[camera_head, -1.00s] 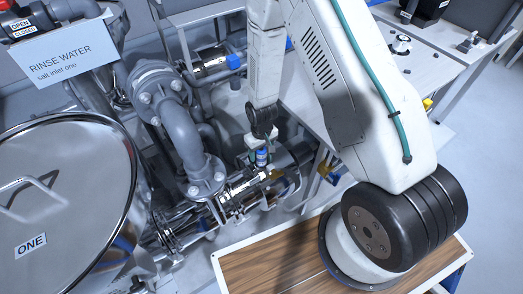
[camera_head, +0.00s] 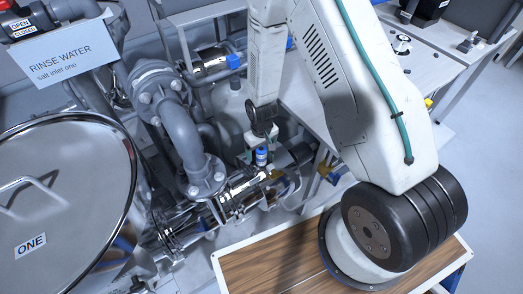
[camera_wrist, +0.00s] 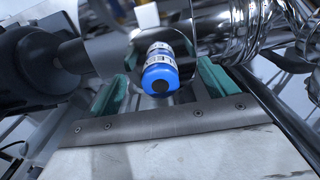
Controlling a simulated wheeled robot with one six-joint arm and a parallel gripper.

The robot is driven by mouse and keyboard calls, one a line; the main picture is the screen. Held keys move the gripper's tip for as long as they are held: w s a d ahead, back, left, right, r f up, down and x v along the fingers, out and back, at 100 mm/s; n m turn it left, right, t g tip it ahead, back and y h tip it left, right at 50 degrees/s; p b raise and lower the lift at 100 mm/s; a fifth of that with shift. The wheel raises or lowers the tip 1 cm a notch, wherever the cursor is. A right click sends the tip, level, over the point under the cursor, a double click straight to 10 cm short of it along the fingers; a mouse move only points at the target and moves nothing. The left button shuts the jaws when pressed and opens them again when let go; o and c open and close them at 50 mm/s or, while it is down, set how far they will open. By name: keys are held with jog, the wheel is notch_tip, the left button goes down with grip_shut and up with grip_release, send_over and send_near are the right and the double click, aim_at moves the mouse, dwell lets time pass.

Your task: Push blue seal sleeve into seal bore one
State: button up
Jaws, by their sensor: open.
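The blue seal sleeve (camera_head: 261,157) stands by the shiny pipe section below my gripper in the head view. In the wrist view the sleeve (camera_wrist: 160,76) is blue with white bands, and a dark round end faces the camera. My gripper (camera_wrist: 162,84) is open, with one teal finger on each side of the sleeve. Gaps show between the fingers and the sleeve, so they do not appear to hold it. The seal bore cannot be made out. I cannot tell how far the sleeve sits in anything.
Shiny pipework (camera_head: 238,192) runs below my gripper, and a flanged grey pipe (camera_head: 184,135) rises to its left. A round hopper lid (camera_head: 62,205) marked ONE fills the left side. A wooden-topped surface (camera_head: 262,262) lies in front, and a white bench (camera_head: 425,62) stands behind right.

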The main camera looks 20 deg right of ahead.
aim_at(261, 149)
jog(key=shift+r, duration=2.55)
jog(key=shift+r, duration=0.1)
notch_tip(261, 149, up, 8)
jog(key=shift+f, duration=0.2)
jog(key=shift+s, duration=0.1)
